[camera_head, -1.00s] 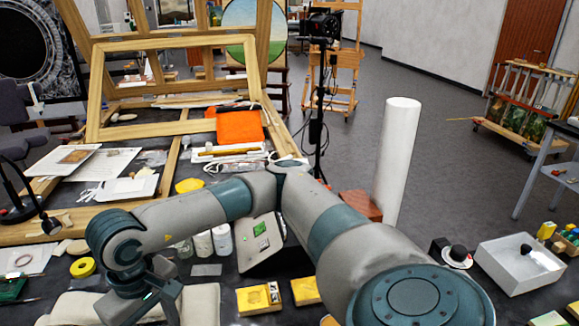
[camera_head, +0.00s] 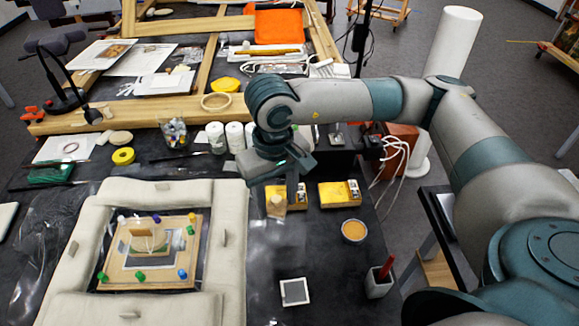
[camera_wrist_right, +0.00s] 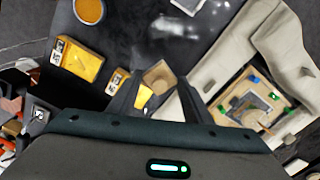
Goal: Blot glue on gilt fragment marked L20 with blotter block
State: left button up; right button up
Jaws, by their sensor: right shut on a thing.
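My right gripper (camera_head: 279,193) points down near the yellow boxes and is shut on a small tan block (camera_head: 275,207), probably the blotter block. The block also shows between the fingertips in the right wrist view (camera_wrist_right: 158,76). It is above or at the dark table; I cannot tell which. Left of it, a wooden board (camera_head: 150,252) lies inside a padded frame, with coloured pins around a grey panel. A small tan piece (camera_head: 146,240) stands on that panel. I cannot read an L20 mark on any thing. My left gripper is not in view.
Two yellow labelled boxes (camera_head: 339,194) stand by the gripper. A dish of orange stuff (camera_head: 354,231), a white-edged square (camera_head: 294,291) and a cup with a red stick (camera_head: 379,283) are nearer. Cream padding (camera_head: 232,250) rings the board. White jars (camera_head: 235,137) stand behind.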

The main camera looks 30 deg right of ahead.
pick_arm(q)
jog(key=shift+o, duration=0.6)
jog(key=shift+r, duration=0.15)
pick_arm(e)
jog(key=shift+w, duration=0.1)
